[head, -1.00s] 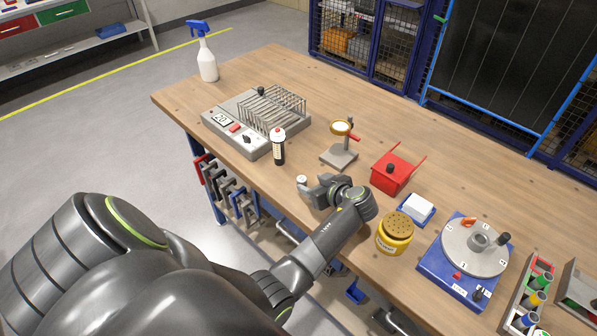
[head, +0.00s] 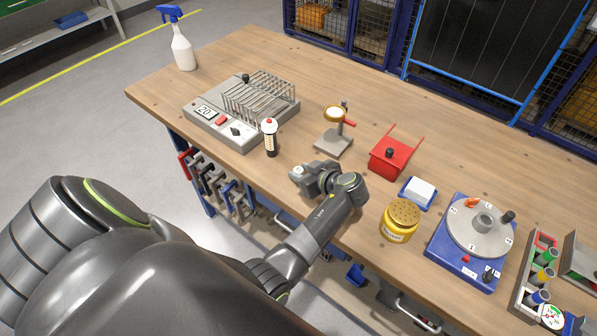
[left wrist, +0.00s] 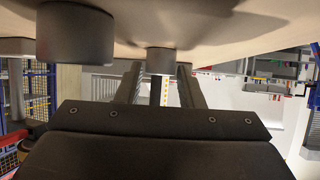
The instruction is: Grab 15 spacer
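No label reading 15 is legible. In the left wrist view, which shows the bench upside down, a small grey cylinder (left wrist: 160,60) stands on the bench top just beyond the fingertips, lined up with the gap. A wider dark cylinder (left wrist: 75,35) stands to its left. Either may be a spacer; I cannot tell their sizes. My left gripper (head: 297,173) is low over the front of the bench, and its two fingers (left wrist: 160,85) are apart with nothing seen clamped. In the head view the gripper mostly hides this spot. My right gripper is out of view.
Coloured tubes (head: 541,275) are at right.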

